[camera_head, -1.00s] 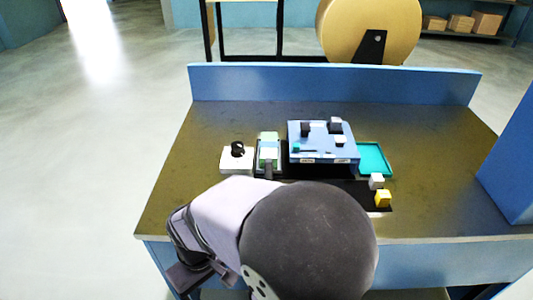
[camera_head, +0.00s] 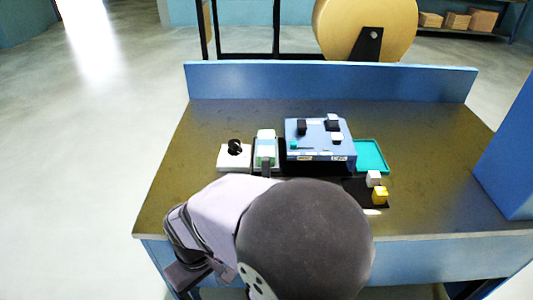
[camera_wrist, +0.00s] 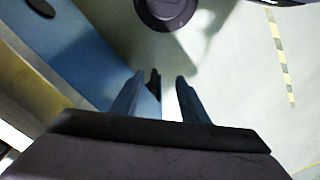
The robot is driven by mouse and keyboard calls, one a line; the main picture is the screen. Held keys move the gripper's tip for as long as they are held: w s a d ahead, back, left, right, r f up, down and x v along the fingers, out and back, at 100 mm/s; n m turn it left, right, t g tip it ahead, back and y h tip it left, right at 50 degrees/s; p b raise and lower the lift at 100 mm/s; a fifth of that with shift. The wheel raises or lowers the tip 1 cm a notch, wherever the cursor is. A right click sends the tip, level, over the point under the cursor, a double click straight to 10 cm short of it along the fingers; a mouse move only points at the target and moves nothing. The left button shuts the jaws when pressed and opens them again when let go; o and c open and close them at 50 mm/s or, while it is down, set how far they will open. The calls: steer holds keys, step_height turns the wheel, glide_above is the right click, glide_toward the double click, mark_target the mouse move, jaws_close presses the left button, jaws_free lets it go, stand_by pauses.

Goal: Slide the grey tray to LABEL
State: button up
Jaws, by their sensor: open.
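My gripper (camera_wrist: 158,85) is open and empty in the wrist view, with its two dark fingers apart over pale floor. In the head view my gripper is hidden behind my own arm. No tray that is plainly grey stands out. A pale blue-grey raised block (camera_head: 308,134) sits mid-bench with small black, white and teal pieces on top. Its front edge carries small labels too small to read. A green-edged holder (camera_head: 265,158) with a pale top stands just left of it. A teal tray (camera_head: 371,156) lies to its right. My gripper touches none of these in the wrist view.
A white base with a black ring (camera_head: 235,154) stands at the left. A white cube (camera_head: 373,178) and yellow cube (camera_head: 380,195) sit by a dark mat (camera_head: 358,190). A blue back wall (camera_head: 330,82) and right-hand blue panel (camera_head: 508,160) bound the bench (camera_head: 430,135). Its left side is clear.

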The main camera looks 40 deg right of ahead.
steer(key=w+d+r+m+p, duration=0.2)
steer(key=w+d+r, duration=0.3)
steer(key=w, duration=0.3)
step_height(320, 180, up, 8)
steer(key=m+p, duration=0.3)
steer(key=m, duration=0.4)
glide_above(266, 170)
steer(key=w, duration=0.1)
steer(key=shift+d+f, duration=0.15)
steer(key=shift+f, duration=0.05)
steer(key=shift+d+f, duration=0.3)
steer(key=shift+f, duration=0.15)
steer(key=shift+f+p, duration=1.45)
steer(key=shift+f, duration=2.2)
jaws_close()
